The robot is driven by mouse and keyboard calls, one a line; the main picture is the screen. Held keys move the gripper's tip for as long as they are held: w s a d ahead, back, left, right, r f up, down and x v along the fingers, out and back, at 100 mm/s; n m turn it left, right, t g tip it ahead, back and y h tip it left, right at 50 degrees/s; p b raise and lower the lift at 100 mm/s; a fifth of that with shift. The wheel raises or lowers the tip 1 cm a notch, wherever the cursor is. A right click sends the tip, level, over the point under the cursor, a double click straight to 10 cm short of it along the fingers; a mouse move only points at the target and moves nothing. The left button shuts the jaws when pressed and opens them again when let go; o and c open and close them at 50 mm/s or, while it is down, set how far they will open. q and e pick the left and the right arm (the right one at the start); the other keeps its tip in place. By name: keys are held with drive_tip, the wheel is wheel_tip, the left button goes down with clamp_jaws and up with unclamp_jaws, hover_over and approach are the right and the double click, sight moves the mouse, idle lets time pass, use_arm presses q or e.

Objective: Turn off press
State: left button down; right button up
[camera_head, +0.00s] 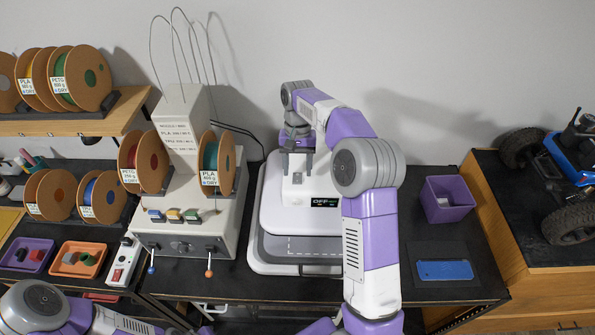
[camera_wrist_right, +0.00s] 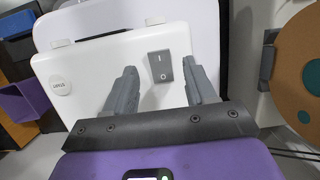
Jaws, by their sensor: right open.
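The white press (camera_head: 272,215) stands on the dark table, and a small dark display on its front reads OFF (camera_head: 322,202). In the right wrist view, a grey rocker switch (camera_wrist_right: 161,67) sits on the press's white top (camera_wrist_right: 95,65), with a round START button (camera_wrist_right: 60,87) to its left. My right gripper (camera_head: 297,172) points down over the top of the press. Its fingers are apart and empty in the right wrist view (camera_wrist_right: 164,72), one on either side of the switch in the picture. I cannot tell whether they touch the press. My left arm shows at the bottom left; its gripper is out of view.
A filament machine (camera_head: 190,240) with spools stands left of the press. A purple bin (camera_head: 446,200) and a blue slab (camera_head: 445,270) are to its right. An RC crawler (camera_head: 570,180) sits on a wooden cabinet at far right. A power strip (camera_head: 122,262) lies at left.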

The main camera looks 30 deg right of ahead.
sight(298, 173)
drive_tip(key=shift+v, duration=2.85)
